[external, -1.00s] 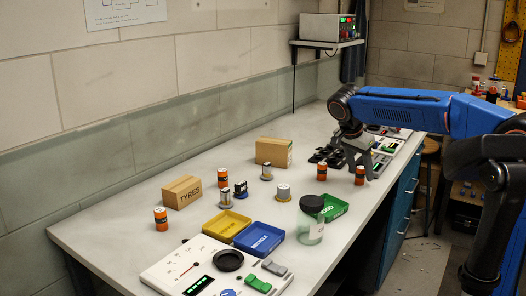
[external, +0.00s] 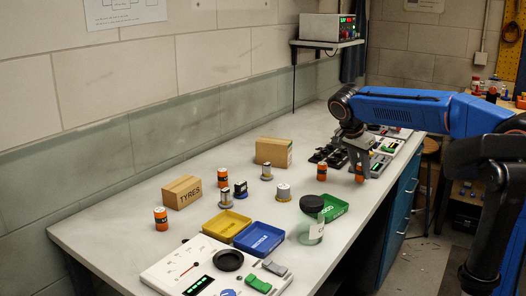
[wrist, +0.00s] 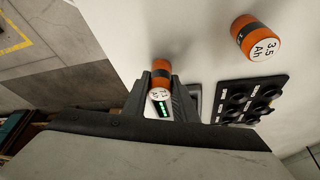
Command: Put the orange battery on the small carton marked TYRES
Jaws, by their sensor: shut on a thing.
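The small carton marked TYRES (external: 183,193) stands on the bench at the left in the external view, with nothing on its top. My gripper (external: 359,173) is at the bench's right edge, pointing down and shut on an orange battery (external: 360,177). The battery seems to be still upright on the bench. In the wrist view the held battery (wrist: 161,76) shows between the fingers, partly hidden by them. Other orange batteries stand upright on the bench: one (external: 321,173) just left of my gripper, one (external: 222,175) right of the carton, and one (external: 161,219) in front of it.
A plain carton (external: 272,152) stands at the back. Yellow (external: 226,223), blue (external: 259,240) and green (external: 334,207) trays, a jar with a black lid (external: 312,222) and small metal-topped parts stand mid-bench. Black modules (external: 325,155) lie near my gripper.

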